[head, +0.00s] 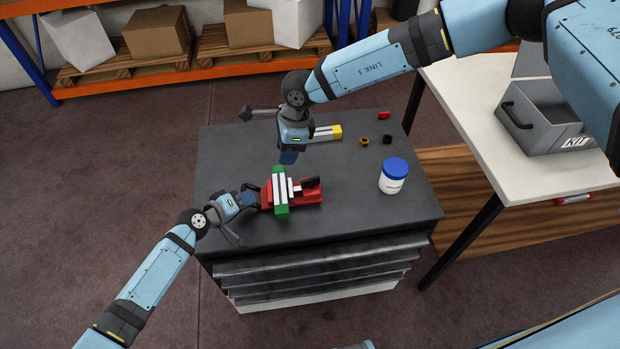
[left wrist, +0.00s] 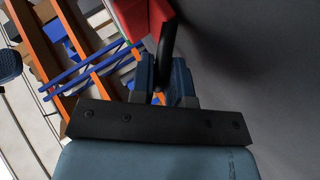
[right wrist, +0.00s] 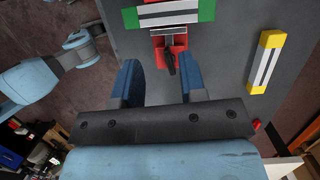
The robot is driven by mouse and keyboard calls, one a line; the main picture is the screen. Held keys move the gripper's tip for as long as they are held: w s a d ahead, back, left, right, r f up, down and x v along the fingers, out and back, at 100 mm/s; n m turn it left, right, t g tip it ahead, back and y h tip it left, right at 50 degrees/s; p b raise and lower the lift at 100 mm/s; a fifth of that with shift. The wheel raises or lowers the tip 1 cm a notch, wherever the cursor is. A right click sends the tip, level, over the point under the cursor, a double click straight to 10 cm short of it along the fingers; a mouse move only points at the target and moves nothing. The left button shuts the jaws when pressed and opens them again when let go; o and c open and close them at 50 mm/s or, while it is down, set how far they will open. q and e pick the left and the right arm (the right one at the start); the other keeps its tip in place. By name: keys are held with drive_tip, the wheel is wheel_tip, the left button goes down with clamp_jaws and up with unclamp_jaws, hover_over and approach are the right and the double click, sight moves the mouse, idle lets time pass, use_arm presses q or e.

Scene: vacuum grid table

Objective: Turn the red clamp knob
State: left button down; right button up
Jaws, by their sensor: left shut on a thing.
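The red clamp (head: 308,199) lies on the dark bench top, with a green-ended, white-striped bar (head: 281,190) across it and a black lever (head: 311,182) at its right. The clamp also shows in the right wrist view (right wrist: 181,44). My left gripper (head: 254,197) is at the clamp's left end. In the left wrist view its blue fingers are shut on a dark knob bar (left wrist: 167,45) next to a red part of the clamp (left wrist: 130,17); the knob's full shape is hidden. My right gripper (right wrist: 160,82) is open and empty, above and behind the clamp, apart from it.
A yellow-ended striped bar (head: 334,132), small red, black and brass parts, and a blue-lidded white jar (head: 394,176) are on the bench (head: 350,215). A white table with a grey kit box (head: 548,115) stands at right. Shelving is behind.

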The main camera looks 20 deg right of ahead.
sight(310, 178)
drive_tip(key=d+f+n+h, duration=0.1)
drive_tip(key=d+n+h, duration=0.15)
drive_tip(key=d, duration=0.25)
drive_tip(key=shift+m, duration=0.45)
drive_tip(key=f, duration=1.1)
drive_tip(key=shift+s+d+f, duration=0.2)
drive_tip(key=shift+f, duration=0.2)
clamp_jaws()
